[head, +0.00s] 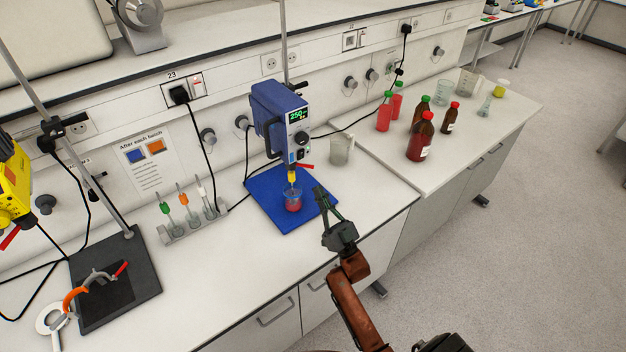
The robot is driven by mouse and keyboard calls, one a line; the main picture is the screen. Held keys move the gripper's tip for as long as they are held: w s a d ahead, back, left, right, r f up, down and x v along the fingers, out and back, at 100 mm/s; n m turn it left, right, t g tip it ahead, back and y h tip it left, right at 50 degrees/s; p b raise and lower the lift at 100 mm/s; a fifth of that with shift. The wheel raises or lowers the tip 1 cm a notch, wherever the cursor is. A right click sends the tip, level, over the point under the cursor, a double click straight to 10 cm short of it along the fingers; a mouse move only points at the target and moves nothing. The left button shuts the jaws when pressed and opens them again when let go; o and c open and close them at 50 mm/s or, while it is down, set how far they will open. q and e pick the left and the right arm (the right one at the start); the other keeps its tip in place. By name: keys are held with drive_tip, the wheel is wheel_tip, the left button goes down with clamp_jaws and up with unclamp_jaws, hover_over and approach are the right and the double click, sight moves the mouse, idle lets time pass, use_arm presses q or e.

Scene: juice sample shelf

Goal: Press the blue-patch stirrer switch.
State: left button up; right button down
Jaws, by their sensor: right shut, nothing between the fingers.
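A blue overhead stirrer (280,112) hangs on a stand at the middle of the bench, with a lit green display reading about 250 and small controls below it. Which control is its switch is too small to tell. A blue plate (268,189) lies beneath it, with a small beaker of red liquid (293,202) on it under the stirrer's yellow chuck. My right gripper (321,191) is shut and empty, in front and to the right of the beaker, below the stirrer's control face. I cannot tell whether it touches anything. My left gripper is not in view.
A yellow stirrer (14,180) stands at the left edge. A sheet (147,158) with blue and orange patches is on the back panel. A rack of probes (190,228), a glass beaker (341,149) and red-filled bottles (421,137) stand nearby.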

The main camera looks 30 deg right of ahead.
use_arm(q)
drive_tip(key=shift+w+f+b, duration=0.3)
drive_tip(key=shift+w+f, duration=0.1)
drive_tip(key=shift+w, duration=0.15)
use_arm(e)
drive_tip(key=v, duration=0.4)
drive_tip(key=shift+d+f, duration=0.1)
drive_tip(key=shift+f, duration=0.05)
